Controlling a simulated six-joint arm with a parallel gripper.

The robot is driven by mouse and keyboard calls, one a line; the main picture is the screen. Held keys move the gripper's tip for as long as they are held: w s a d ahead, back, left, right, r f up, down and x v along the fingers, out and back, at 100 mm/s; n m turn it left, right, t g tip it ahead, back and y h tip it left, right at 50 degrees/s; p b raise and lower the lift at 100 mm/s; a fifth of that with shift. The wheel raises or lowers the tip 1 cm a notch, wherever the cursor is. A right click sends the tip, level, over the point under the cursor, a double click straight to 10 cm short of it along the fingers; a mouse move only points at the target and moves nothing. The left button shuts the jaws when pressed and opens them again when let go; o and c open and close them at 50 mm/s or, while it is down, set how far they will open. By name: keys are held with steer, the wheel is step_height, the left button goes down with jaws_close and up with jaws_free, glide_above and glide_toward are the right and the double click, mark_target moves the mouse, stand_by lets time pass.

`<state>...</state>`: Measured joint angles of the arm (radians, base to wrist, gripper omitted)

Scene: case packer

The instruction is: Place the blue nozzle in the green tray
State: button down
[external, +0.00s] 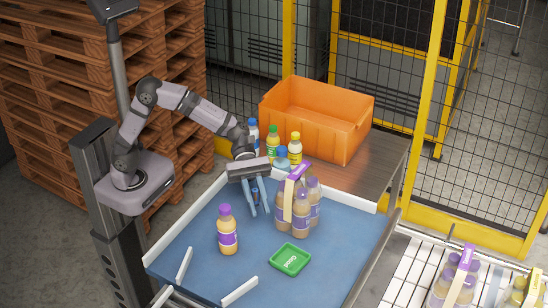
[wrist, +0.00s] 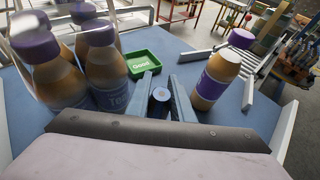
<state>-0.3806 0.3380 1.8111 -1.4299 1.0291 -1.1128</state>
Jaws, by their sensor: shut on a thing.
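My gripper (external: 259,207) hangs above the blue table surface, between the purple-capped bottle and the bottle pack. In the external view the nozzle is mostly hidden by the fingers. The green tray (external: 276,262) lies flat on the table, below and right of my gripper, with a white label inside. It also shows in the wrist view (wrist: 157,76), beyond the fingers and slightly left.
A purple-capped bottle (external: 227,232) stands left of the tray. A banded bottle pack (external: 301,212) stands right of my gripper. Several bottles (external: 273,142) and an orange crate (external: 318,125) are behind. Low white rails (external: 240,291) edge the table. Blue surface around the tray is clear.

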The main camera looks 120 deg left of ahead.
steer(key=w+d+r+n+t+y+p, duration=0.2)
steer(key=w+d+r+n+y+p, duration=0.1)
steer(key=w+d+r+p, duration=0.75)
steer(key=n+t+y+b, duration=0.1)
steer(key=n+y+b, duration=0.1)
steer(key=b, duration=0.2)
glide_above(294, 272)
step_height(294, 272, down, 4)
steer(key=shift+f+b, duration=2.3)
steer(key=shift+f, duration=2.9)
steer(key=shift+f+b, duration=0.3)
steer(key=shift+b, duration=0.1)
steer(key=c, duration=1.6)
jaws_free()
steer(key=shift+o, duration=0.2)
steer(key=shift+r, duration=0.1)
